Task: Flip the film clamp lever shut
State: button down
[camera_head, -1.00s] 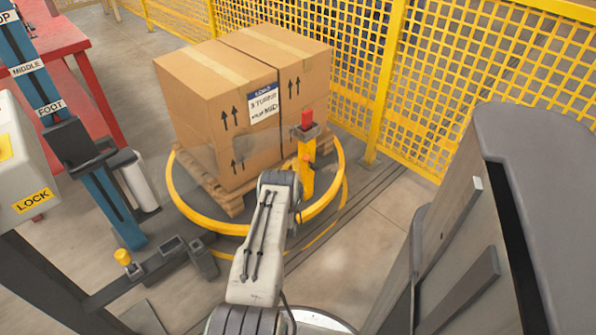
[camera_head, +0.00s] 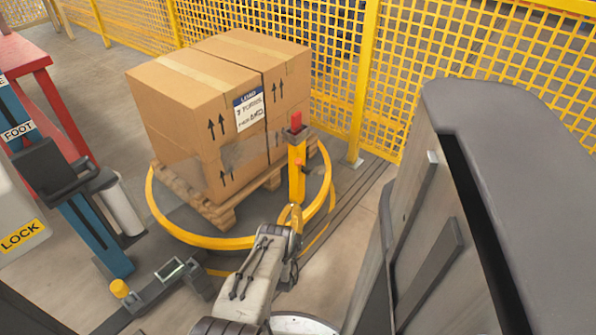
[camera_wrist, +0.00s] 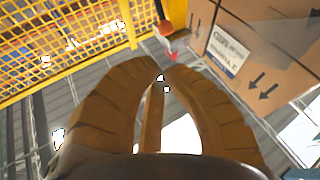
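A yellow clamp post (camera_head: 296,180) with a red top (camera_head: 296,121) stands at the near right edge of the turntable. A small orange-red knob (camera_head: 301,167) sticks out from its side; I take it as the clamp lever's end. The knob (camera_wrist: 165,28) also shows in the wrist view, just beyond my fingertips. My gripper (camera_wrist: 161,71) has its tan fingers drawn together at the tips, with nothing held between them. In the head view my gripper (camera_head: 293,211) is low in front of the post, below the knob, and appears apart from it.
A large cardboard box (camera_head: 205,120) sits on a wooden pallet (camera_head: 215,209) on the yellow-rimmed turntable (camera_head: 205,241). Yellow mesh fencing (camera_head: 363,85) stands behind and to the right. A blue mast (camera_head: 95,240) and a red table (camera_head: 66,115) are at left.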

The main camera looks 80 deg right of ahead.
jog(key=shift+d+b, duration=0.15)
jog(key=shift+b, duration=0.25)
jog(key=b+x, duration=0.2)
jog(key=b, duration=0.5)
jog(key=shift+d+f, duration=0.15)
jog(key=shift+f, duration=0.05)
jog(key=b, duration=0.9)
send_near(302, 167)
jog(key=d+r, duration=0.5)
jog(key=r, duration=0.1)
jog(key=shift+r, duration=0.15)
